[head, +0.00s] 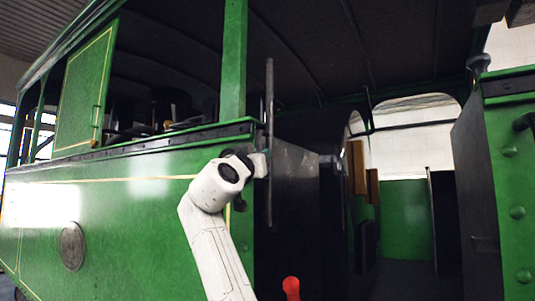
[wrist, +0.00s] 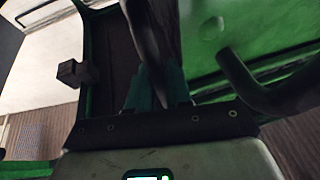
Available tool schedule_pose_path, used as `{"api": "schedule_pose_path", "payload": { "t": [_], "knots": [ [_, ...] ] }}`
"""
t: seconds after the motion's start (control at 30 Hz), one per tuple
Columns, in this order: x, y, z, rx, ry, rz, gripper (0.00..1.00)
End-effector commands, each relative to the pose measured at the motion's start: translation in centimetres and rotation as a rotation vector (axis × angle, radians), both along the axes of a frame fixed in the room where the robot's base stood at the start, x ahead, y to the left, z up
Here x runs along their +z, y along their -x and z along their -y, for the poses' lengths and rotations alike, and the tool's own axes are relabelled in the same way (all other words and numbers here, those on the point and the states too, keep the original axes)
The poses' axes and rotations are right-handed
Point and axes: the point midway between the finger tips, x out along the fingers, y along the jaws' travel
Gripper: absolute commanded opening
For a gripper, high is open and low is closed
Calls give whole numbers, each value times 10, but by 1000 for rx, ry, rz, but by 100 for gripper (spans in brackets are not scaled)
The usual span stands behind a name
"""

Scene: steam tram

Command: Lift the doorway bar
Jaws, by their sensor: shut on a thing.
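The doorway bar (head: 269,100) is a thin dark rod. In the head view it stands nearly upright at the left side of the tram's doorway, in front of the green side wall's end. My gripper (head: 263,164) is at the bar, around its middle height. In the wrist view the dark bar (wrist: 146,40) runs down between the fingers of my gripper (wrist: 157,88), which is shut on it. The fingers hide the held part of the bar.
The doorway to the right of the bar is open, with a dark interior. A green post (head: 512,170) bounds it on the right. A red knob (head: 291,286) shows low in front. A dark curved handle (wrist: 255,88) is close to my gripper in the wrist view.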

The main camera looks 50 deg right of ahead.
Motion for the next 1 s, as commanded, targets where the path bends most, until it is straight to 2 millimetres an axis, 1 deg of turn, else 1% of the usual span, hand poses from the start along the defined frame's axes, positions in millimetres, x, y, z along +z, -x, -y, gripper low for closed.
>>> {"api": "schedule_pose_path", "payload": {
  "t": [0.2, 0.57, 0.6, 0.7, 0.8, 1.0],
  "knots": [
    [-1, -5, 0, 1, 1, -28, 0],
    [-1, -7, -1, 4, 3, -32, 0],
    [-1, -7, -1, 4, 3, -32, 22],
    [-1, -7, -1, 4, 2, -32, 32],
    [-1, -7, -1, 4, 2, -32, 40],
    [-1, -8, -1, 7, 2, -31, 40]
  ]
}}
